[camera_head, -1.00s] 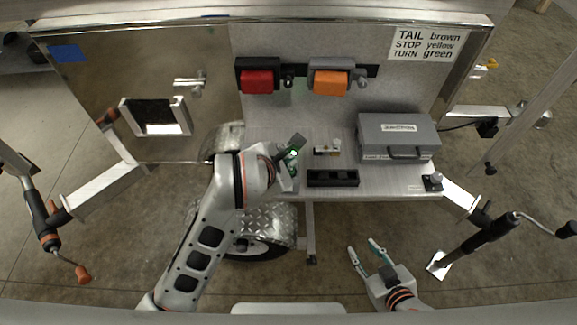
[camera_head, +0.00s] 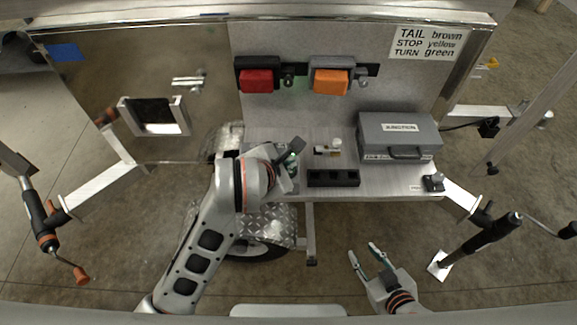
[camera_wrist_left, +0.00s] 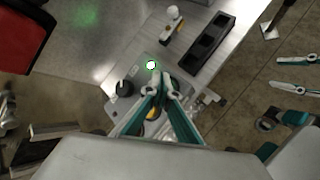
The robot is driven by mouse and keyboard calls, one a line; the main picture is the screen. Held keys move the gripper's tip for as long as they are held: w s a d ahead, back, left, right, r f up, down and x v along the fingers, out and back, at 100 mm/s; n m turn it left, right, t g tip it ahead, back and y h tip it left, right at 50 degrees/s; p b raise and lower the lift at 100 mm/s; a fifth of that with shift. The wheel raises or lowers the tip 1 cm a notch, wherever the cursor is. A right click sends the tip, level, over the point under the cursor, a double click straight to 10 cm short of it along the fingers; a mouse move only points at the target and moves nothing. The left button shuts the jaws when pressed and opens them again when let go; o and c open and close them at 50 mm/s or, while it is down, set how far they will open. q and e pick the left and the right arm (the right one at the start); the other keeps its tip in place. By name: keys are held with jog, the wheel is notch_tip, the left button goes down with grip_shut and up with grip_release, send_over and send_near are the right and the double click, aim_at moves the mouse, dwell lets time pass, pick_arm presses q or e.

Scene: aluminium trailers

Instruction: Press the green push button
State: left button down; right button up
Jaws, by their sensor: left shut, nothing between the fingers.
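The green push button (camera_wrist_left: 151,65) shows in the left wrist view as a bright white centre with a glowing green ring, on a grey panel (camera_wrist_left: 139,77). My left gripper (camera_wrist_left: 161,82) is shut and empty, its fingertips just below the button in that view. Whether the tips touch it, I cannot tell. In the head view my left gripper (camera_head: 291,163) is over the left part of the trailer bench, and the button is mostly hidden there. My right gripper (camera_head: 368,256) is open and empty, low in front of the bench.
A black knob (camera_wrist_left: 124,87) sits left of the fingers on the panel. A black tray (camera_head: 333,179), a small white-capped part (camera_head: 335,146) and a grey junction box (camera_head: 399,137) stand to the right. Red (camera_head: 257,82) and orange (camera_head: 331,82) lamps are on the back wall.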

pick_arm(q)
jog(key=shift+f, duration=0.25)
pick_arm(e)
jog(key=shift+f, duration=0.15)
pick_arm(q)
jog(key=shift+r, duration=0.15)
pick_arm(e)
jog(key=shift+r, duration=0.2)
pick_arm(q)
jog(key=shift+r+p, duration=0.45)
jog(key=shift+r, duration=0.15)
pick_arm(e)
jog(key=shift+w+r, duration=0.25)
jog(key=shift+r, duration=0.45)
